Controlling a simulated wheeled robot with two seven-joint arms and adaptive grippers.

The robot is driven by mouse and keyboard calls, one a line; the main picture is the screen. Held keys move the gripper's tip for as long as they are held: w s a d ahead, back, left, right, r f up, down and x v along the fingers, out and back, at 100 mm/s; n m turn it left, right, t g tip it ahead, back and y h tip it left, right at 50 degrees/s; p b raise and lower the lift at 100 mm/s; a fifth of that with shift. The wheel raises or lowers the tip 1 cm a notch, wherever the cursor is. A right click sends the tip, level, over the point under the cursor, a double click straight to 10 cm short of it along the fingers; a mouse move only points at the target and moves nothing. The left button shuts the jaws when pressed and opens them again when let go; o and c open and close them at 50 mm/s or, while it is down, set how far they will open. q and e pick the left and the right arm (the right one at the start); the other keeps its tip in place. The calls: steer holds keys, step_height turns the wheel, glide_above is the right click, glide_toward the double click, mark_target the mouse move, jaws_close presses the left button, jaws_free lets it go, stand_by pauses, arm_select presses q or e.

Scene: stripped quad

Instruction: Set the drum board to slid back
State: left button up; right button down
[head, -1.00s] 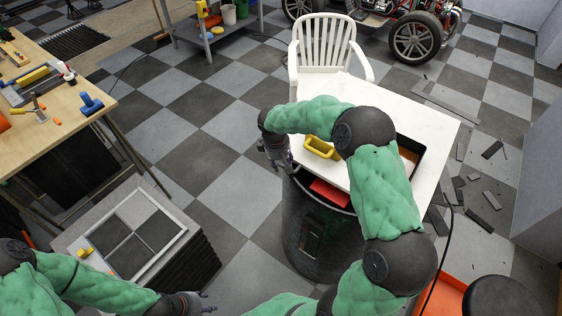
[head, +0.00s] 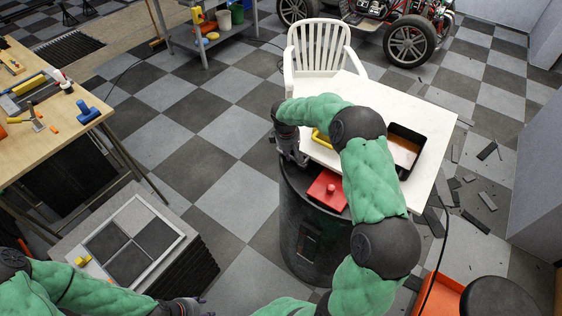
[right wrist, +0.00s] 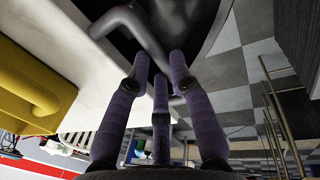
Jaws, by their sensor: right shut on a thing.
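The drum board is a white board (head: 437,120) with a dark-edged cut-out, lying over the black drum (head: 300,230) in the head view. A red block with a knob (head: 328,190) shows in the drum's uncovered front part. My right gripper (head: 297,160) is at the board's left edge. In the right wrist view its purple fingers (right wrist: 160,85) close around a grey bar (right wrist: 146,35) beside the board's edge. A yellow thing (head: 320,137) on the board is partly hidden by my right arm. My left gripper (head: 192,307) is low in the head view, its fingers barely visible.
A white chair (head: 318,45) stands right behind the board. A low stand with a checkered top (head: 130,240) is at left, beside a wooden workbench (head: 60,110). Dark scraps (head: 475,221) lie on the floor at right. Checkered floor is open left of the drum.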

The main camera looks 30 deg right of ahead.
steer(key=d, duration=0.2)
steer(key=w+d, duration=0.1)
steer(key=d, duration=0.1)
steer(key=w+d, duration=0.1)
steer(key=d, duration=0.1)
steer(key=shift+w+p, duration=0.25)
steer(key=shift+p, duration=0.15)
steer(key=shift+r, duration=0.1)
steer(key=c, duration=1.1)
jaws_free()
step_height(320, 180, up, 12)
steer(key=s+a, duration=0.1)
steer(key=a, duration=0.1)
steer(key=shift+a+f, duration=0.15)
steer(key=shift+f, duration=0.05)
